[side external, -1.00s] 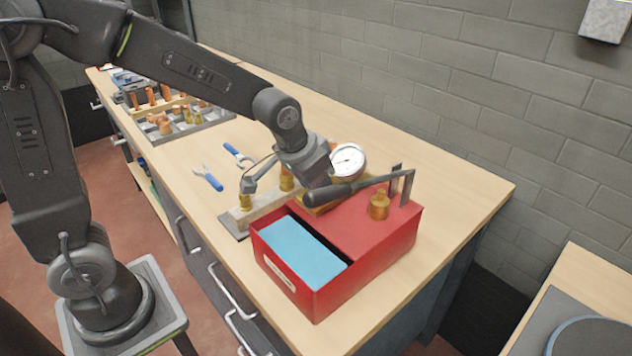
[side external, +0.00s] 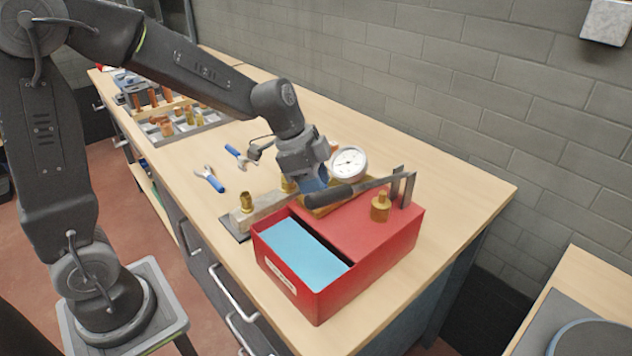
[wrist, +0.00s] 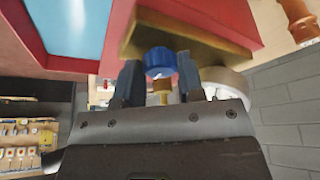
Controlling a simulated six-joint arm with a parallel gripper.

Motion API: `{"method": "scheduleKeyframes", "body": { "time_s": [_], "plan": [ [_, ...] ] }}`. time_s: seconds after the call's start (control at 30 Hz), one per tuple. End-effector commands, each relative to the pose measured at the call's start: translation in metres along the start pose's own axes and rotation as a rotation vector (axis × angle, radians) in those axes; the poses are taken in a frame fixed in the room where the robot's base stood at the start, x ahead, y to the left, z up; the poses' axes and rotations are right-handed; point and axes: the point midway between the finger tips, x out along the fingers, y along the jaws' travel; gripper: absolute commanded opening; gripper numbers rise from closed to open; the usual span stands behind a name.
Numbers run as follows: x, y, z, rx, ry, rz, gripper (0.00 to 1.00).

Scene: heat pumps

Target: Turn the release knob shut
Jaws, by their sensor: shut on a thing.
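The blue release knob (wrist: 160,62) shows in the wrist view below a brass block (wrist: 185,38), between the two fingers of my gripper (wrist: 160,75). My gripper is shut on the knob. In the side view my gripper (side external: 312,178) is tilted down at the rear left of the red pump box, beside the round white gauge (side external: 348,162). A bit of blue shows under the gripper there; the rest of the knob is hidden. The red pump box (side external: 345,290) has a dark lever handle (side external: 345,193) lying across its top.
A brass fitting (side external: 380,207) stands on the box. A metal block with brass fittings (side external: 262,208) is left of it. Two blue-handled wrenches (side external: 209,179) lie on the bench. A grey parts tray (side external: 205,120) is farther back. The bench right of the gauge is clear.

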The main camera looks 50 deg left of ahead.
Motion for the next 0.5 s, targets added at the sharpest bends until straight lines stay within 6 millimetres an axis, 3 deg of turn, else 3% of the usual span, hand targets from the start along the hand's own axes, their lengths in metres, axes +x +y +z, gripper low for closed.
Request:
{"method": "scheduleKeyframes", "body": {
  "time_s": [0.5],
  "plan": [
    [0.0, -0.0011, 0.0008, 0.084, -0.003, 0.033, 0.12]
  ]
}}
